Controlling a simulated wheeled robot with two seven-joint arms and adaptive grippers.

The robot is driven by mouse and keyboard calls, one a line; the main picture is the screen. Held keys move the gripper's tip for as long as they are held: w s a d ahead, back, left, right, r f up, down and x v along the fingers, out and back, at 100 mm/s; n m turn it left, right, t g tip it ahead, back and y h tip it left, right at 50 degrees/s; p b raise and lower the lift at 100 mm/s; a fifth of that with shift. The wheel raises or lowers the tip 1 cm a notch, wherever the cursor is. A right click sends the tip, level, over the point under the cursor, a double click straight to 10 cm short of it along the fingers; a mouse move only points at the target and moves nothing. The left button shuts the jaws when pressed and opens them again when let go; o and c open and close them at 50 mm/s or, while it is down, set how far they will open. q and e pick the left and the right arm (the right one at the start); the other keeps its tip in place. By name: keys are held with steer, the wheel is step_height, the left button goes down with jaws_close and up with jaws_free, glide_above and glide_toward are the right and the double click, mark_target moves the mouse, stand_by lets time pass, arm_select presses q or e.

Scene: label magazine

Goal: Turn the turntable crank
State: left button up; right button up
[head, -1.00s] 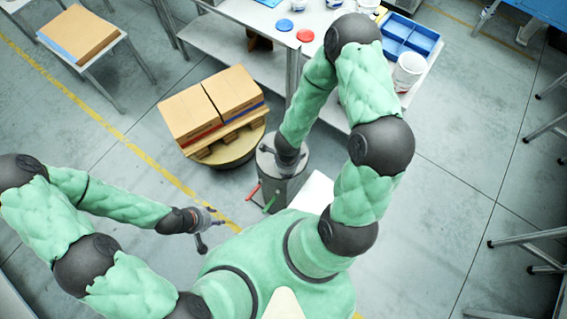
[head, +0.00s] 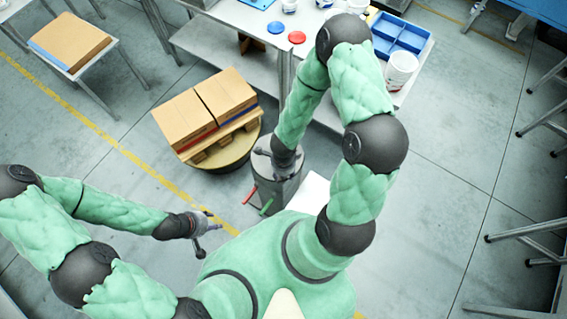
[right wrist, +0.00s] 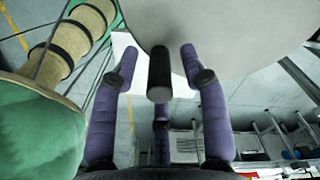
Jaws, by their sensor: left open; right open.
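The turntable (head: 243,150) is a low round platform on the floor, carrying a wooden pallet (head: 226,136) with brown boxes (head: 206,108). A grey cylindrical pedestal (head: 277,194) stands beside it, below my right gripper (head: 268,160). In the right wrist view, a black crank handle (right wrist: 159,76) sticks out from a large pale grey round surface (right wrist: 215,22). The handle stands between the open purple fingers of my right gripper (right wrist: 160,52), with visible gaps on both sides. My left gripper (head: 213,222) is open and empty over the floor, away from the turntable.
A red lever (head: 250,194) and a green lever (head: 266,207) stick out from the pedestal. A small table (head: 75,66) stands at the left.

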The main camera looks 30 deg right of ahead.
steer(key=shift+r, duration=0.15)
steer(key=shift+r, duration=3.6)
